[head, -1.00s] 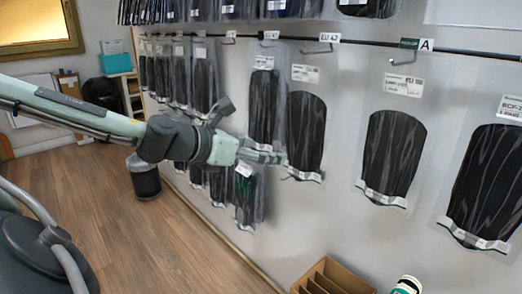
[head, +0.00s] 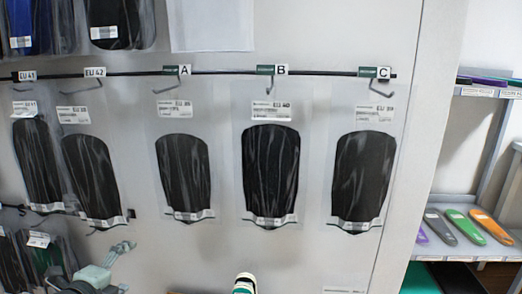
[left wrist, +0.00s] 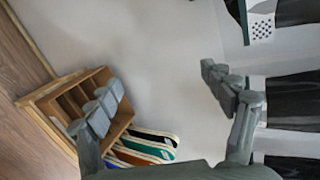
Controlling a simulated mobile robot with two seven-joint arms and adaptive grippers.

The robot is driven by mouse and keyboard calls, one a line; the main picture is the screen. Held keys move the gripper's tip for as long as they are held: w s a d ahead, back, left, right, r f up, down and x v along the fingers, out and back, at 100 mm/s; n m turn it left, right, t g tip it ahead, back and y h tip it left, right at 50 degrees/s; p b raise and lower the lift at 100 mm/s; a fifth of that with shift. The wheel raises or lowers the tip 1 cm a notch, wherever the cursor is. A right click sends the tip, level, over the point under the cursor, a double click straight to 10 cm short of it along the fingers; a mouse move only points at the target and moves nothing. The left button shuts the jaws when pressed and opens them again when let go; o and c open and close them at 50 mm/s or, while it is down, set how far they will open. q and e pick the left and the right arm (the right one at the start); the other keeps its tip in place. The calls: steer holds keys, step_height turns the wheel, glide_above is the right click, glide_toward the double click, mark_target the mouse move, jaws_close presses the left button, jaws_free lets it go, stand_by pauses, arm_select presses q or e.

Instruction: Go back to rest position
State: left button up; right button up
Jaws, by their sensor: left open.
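My left gripper (head: 118,270) shows at the lower left edge of the head view, just below the hanging packs. In the left wrist view my left gripper (left wrist: 165,92) has its two fingers wide apart, with nothing between them but the pale wall behind. My right gripper is in neither view.
Dark insole packs (head: 270,175) hang from a black rail (head: 225,72) on the wall, under tags A, B and C. A shelf (head: 465,247) with coloured insoles stands at right.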

arm_select(q)
steer(key=s+f+n+g+y, duration=0.1)
steer(key=s+f+n+g, duration=0.35)
steer(key=f, duration=0.75)
steer(key=s+d+f+n+g, duration=0.2)
steer(key=s+d+f+n, duration=0.1)
steer(key=s+f+n, duration=0.4)
steer(key=s+d+f+n+g, duration=0.3)
steer(key=s+f+n, duration=0.4)
steer(key=s+f, duration=0.6)
steer(key=shift+s+f+g, duration=0.35)
steer(key=shift+s+f, duration=0.05)
steer(key=shift+s, duration=0.7)
